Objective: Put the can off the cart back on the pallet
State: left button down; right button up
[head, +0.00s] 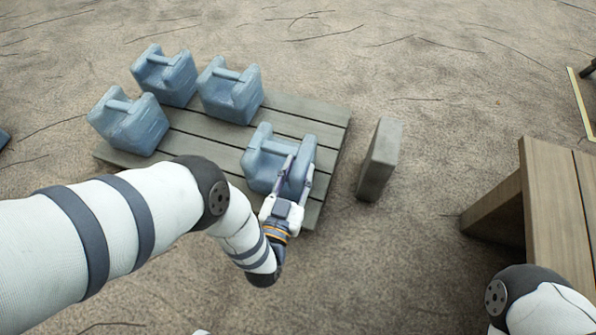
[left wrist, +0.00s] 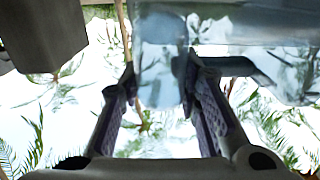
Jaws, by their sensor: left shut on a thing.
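A blue-grey can (head: 262,160) with a top handle is at the near right corner of the slatted grey wooden pallet (head: 310,124). My left gripper (head: 299,166) is shut on this can, its fingers reaching over the can's near right side. I cannot tell whether the can rests fully on the slats. In the left wrist view a pale blue part of the can (left wrist: 160,75) is between the fingers (left wrist: 160,92). Three similar cans stand on the pallet: one at left (head: 130,122), one at the back (head: 166,74), one at back middle (head: 231,92). My right gripper is out of view.
A grey block (head: 381,160) stands on the ground just right of the pallet. A wooden table-like piece (head: 550,200) is at the right edge, by part of my right arm. Bare ground lies between them. I make out no cart.

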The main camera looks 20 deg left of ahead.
pick_arm(q)
jog(key=c, duration=1.2)
grip_release()
jog(key=shift+f, duration=0.1)
jog(key=shift+s, duration=0.35)
jog(key=s+p, duration=0.4)
jog(key=s, duration=0.7)
jog(key=shift+s, duration=0.2)
jog(key=shift+a+r, duration=0.1)
jog(key=shift+r, duration=0.1)
